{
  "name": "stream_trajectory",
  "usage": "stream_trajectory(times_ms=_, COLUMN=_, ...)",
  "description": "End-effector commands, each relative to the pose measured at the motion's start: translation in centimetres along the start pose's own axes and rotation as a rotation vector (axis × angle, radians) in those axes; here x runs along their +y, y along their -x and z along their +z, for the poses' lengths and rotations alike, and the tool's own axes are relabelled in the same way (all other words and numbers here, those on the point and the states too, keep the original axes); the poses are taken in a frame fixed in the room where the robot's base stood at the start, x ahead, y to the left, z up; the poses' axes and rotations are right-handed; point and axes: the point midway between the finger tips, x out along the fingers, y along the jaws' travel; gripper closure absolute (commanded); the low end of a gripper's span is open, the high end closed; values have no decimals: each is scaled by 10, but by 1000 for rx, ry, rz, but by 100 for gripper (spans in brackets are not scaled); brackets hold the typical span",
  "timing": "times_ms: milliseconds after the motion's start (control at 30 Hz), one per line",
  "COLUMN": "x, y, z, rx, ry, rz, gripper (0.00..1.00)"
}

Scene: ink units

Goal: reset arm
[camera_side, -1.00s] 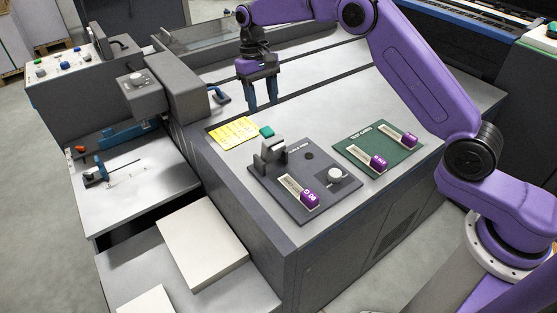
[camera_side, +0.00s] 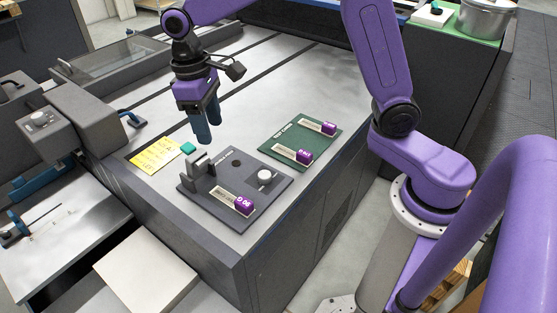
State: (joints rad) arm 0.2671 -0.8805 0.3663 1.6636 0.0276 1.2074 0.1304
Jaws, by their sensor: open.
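My gripper (camera_side: 207,136) hangs pointing down above the grey machine top (camera_side: 258,92), behind the dark board. Its blue fingers look empty, with nothing held between them. A dark grey board (camera_side: 210,205) carries a purple-ended ink unit (camera_side: 240,203), a grey upright block (camera_side: 199,173) and a pale round knob (camera_side: 265,177). A green mat (camera_side: 277,142) labelled for test cards holds two similar purple-ended units, a nearer one (camera_side: 302,156) and a farther one (camera_side: 327,128). My gripper is clear of the board, the mat and the units.
A grey machine housing (camera_side: 85,125) stands at the left. A metal pot (camera_side: 486,17) sits on a green surface at the top right. The machine top behind the mat is clear.

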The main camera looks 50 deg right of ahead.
Motion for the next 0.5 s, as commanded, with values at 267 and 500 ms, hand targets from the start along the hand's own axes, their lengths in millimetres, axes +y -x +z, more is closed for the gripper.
stream_trajectory(times_ms=267, x=-18, y=0, z=90, rx=42, ry=202, rz=15, gripper=45)
stream_trajectory(times_ms=500, x=-21, y=-13, z=171, rx=75, ry=375, rz=24, gripper=45)
